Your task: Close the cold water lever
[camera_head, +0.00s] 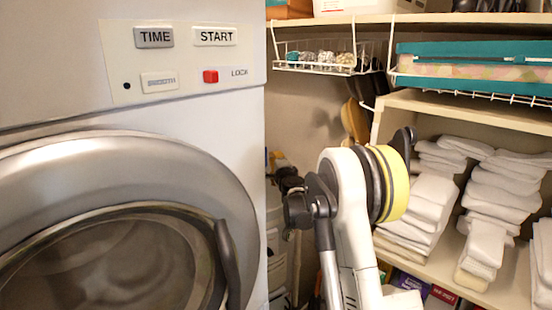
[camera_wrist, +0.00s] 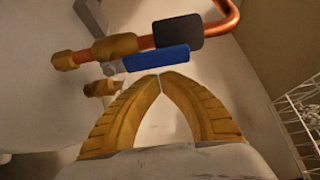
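The blue lever (camera_wrist: 157,58) shows in the wrist view, just beyond the fingertips of my gripper (camera_wrist: 160,77). It lies roughly alongside a copper pipe (camera_wrist: 226,22) with brass fittings (camera_wrist: 115,47). My gripper's two yellow fingers are brought together at the tips, with nothing seen between them. The tips are very close to the lever's lower edge; I cannot tell whether they touch it. In the head view my gripper and the lever are not visible.
A black piece (camera_wrist: 178,30) sits against the pipe above the lever. A white wire rack (camera_wrist: 300,120) is at the right. In the head view a washing machine (camera_head: 130,220) fills the left, and shelves of folded white towels (camera_head: 500,190) stand right of my arm.

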